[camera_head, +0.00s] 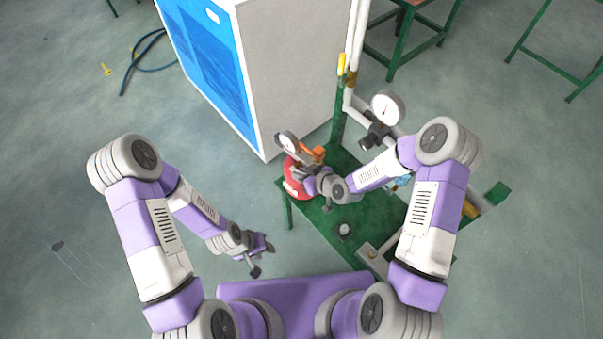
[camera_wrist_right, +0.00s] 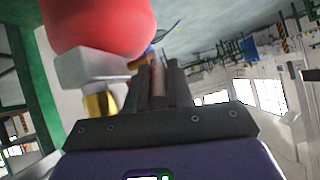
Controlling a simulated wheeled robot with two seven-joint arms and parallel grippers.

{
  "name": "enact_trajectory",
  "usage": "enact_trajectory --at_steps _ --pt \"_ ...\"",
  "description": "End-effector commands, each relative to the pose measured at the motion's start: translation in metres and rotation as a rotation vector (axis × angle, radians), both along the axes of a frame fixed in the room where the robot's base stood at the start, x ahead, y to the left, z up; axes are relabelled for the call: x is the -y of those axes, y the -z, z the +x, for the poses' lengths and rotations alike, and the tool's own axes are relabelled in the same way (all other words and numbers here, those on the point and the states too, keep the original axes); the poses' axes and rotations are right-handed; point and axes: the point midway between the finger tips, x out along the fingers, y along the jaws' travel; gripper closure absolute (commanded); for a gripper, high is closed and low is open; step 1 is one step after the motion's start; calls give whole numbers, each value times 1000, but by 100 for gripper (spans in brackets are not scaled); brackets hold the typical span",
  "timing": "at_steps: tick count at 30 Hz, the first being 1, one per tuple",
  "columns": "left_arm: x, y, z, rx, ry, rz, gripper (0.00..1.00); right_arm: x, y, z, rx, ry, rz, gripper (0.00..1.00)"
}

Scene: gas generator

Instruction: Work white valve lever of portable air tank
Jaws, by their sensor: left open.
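The portable air tank (camera_head: 291,178) is red and stands at the left end of a green metal stand. A round gauge (camera_head: 288,142) sits above it. My right gripper (camera_head: 307,172) is at the tank's top, close to the gauge. In the right wrist view its dark fingers (camera_wrist_right: 158,82) are close together beside a grey block (camera_wrist_right: 92,68) and a brass fitting (camera_wrist_right: 98,103), below the red tank (camera_wrist_right: 100,25). What lies between the fingers is unclear. I cannot make out the white valve lever. My left gripper (camera_head: 258,258) is open, low and apart from the tank.
The green stand (camera_head: 350,215) carries white pipes and another gauge (camera_head: 387,107). A blue and white cabinet (camera_head: 265,70) stands behind the tank. An orange part (camera_head: 318,152) is beside the tank's gauge. A blue hose (camera_head: 140,62) lies on the floor.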

Motion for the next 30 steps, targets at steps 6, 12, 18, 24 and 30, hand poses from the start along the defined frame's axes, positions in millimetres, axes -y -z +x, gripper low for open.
enact_trajectory --at_steps 6,12,18,24,30 --pt "0 0 0 0 0 0 59 0 0 0 0 0 0 56" --pt "0 0 0 0 0 0 59 0 0 0 1 0 1 56" --pt "0 -2 0 0 0 0 59 13 -13 -13 2 0 -1 56" --pt "0 -4 0 0 0 0 59 31 -33 -34 0 2 -1 56" --pt "0 -5 0 0 0 0 59 41 -43 -45 0 0 0 56"
